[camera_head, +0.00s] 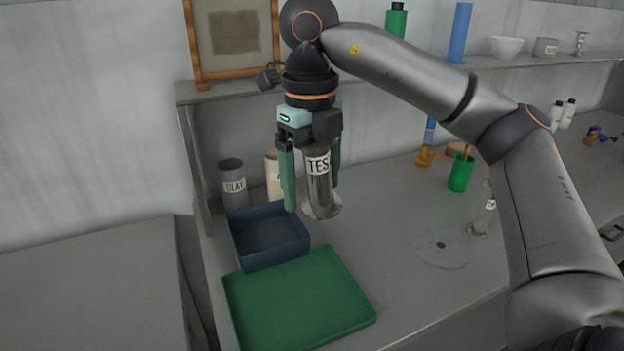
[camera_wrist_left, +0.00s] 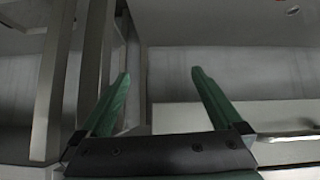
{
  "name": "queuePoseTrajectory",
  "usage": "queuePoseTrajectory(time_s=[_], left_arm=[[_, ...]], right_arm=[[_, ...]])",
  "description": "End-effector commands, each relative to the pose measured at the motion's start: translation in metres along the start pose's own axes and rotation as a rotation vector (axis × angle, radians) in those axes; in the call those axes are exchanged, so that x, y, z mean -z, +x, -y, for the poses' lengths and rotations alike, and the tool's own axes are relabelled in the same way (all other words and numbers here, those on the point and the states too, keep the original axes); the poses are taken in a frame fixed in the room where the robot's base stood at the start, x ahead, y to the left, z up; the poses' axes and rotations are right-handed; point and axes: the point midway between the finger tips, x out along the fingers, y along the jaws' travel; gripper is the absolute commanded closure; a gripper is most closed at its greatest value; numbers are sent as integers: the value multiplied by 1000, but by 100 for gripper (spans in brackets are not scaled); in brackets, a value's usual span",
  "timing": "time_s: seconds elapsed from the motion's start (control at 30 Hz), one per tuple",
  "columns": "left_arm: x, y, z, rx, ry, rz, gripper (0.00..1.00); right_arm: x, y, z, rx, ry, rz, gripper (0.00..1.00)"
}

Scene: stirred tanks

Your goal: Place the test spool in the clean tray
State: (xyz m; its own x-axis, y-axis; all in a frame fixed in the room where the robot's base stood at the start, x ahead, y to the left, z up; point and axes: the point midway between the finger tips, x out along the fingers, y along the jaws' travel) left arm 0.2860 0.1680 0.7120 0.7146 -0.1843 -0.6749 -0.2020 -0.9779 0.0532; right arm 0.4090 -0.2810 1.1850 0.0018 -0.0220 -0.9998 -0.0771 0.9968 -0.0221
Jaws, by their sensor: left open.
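The test spool (camera_head: 319,190) is a grey metal cylinder with a wide lower flange and a white label reading "TES", cut off at the right. It is upright in the head view. My right gripper (camera_head: 314,200) points down with a finger on each side of it; a gap shows beside the left finger, and the spool's top is hidden. I cannot tell whether its base touches the counter. A green tray (camera_head: 240,318) and a blue tray (camera_head: 268,255) lie in front, both empty; no label shows which is clean. My left gripper (camera_wrist_left: 160,78) is open and empty.
Labelled canisters, one reading "CLAY" (camera_head: 233,183), stand behind the blue tray. A grey disc (camera_head: 442,248), a small labelled flanged piece (camera_head: 482,220) and a green cup (camera_head: 461,174) are on the right. A shelf (camera_head: 380,75) runs along the wall.

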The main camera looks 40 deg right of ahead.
Motion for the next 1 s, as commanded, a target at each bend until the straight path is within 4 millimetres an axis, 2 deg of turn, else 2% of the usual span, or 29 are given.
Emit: queuePoseTrajectory(time_s=[0.07,0.73,1.0], left_arm=[[0,0,0,0,0,0,0],[1,0,0,-1,0,-1,0],[1,0,0,0,0,-1,0]], right_arm=[[0,0,0,0,0,1,23],[0,0,0,0,0,1,98],[0,-1,0,0,0,2,100]])
